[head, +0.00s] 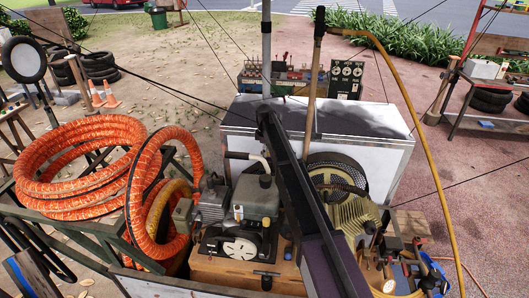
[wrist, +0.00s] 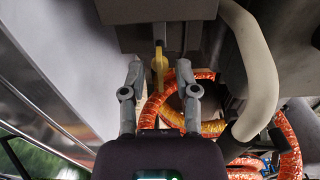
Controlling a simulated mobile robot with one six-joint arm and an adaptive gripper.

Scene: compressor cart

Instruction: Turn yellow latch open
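The yellow latch (wrist: 158,68) shows in the wrist view as a small upright piece below a dark grey block (wrist: 155,11). My gripper (wrist: 160,76) is open, with one grey finger on each side of the latch in the picture. A gap shows between each finger and the latch; I cannot tell how far in depth the fingertips are from it. In the head view I cannot make out the latch or my gripper for certain.
A pale curved pipe (wrist: 254,65) is close on the right in the wrist view, and a metal panel (wrist: 62,70) is on the left. Orange hose (wrist: 203,127) lies behind the fingers. In the head view, a big orange hose coil (head: 75,190) lies left of the machinery.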

